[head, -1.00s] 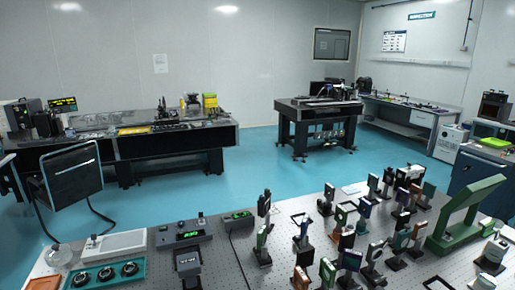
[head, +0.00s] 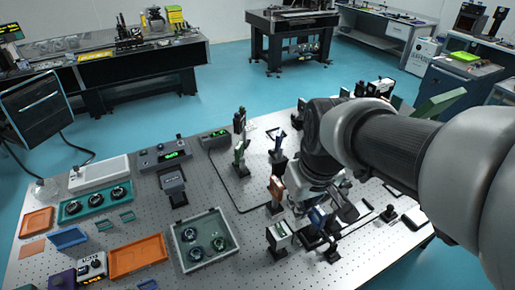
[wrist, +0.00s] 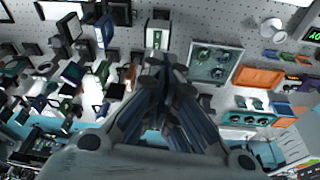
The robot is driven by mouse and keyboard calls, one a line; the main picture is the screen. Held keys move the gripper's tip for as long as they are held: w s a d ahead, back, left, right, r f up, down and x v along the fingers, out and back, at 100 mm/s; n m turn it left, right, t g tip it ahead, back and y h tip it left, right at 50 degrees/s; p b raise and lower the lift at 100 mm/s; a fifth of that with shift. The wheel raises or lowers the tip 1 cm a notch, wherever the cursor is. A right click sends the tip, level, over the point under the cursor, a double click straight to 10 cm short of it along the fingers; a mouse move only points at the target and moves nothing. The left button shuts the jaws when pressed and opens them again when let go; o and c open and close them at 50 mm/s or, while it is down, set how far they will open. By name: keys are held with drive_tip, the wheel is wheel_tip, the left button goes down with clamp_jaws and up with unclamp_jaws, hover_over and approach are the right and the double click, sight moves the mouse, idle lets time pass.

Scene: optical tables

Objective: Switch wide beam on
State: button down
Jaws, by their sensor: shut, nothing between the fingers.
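No label reading "wide beam" can be made out, so I cannot tell which control is its switch. A grey control box (head: 163,155) with a green display and knobs stands on the near optical table, with a smaller box with a green display (head: 214,138) to its right. My gripper (head: 335,212) is shut and empty above the optics at the table's right half, partly hidden by my arm. In the wrist view, my gripper's fingers (wrist: 160,65) point towards a white-faced block (wrist: 157,33).
Upright optics crowd around my gripper, including a white-faced block (head: 280,236) and an orange mount (head: 275,190). A grey tray with round parts (head: 180,228), an orange tray (head: 138,258) and a teal tray (head: 70,208) lie to the left. Bare perforated table (head: 215,190) shows between.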

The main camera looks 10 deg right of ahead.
drive_tip(key=n+g+p, duration=0.1)
drive_tip(key=n+p, duration=0.1)
hover_over(281, 229)
wheel_tip(281, 229, down, 5)
drive_tip(key=shift+w+a, duration=0.15)
drive_tip(key=shift+w, duration=0.25)
drive_tip(key=f+b, duration=0.1)
drive_tip(key=f, duration=0.3)
drive_tip(key=w+f+b, duration=0.1)
drive_tip(key=f, duration=0.4)
drive_tip(key=f+b, duration=0.1)
drive_tip(key=f, duration=0.4)
drive_tip(key=shift+w+a, duration=0.3)
drive_tip(key=shift+w, duration=0.05)
drive_tip(key=shift+g, duration=0.4)
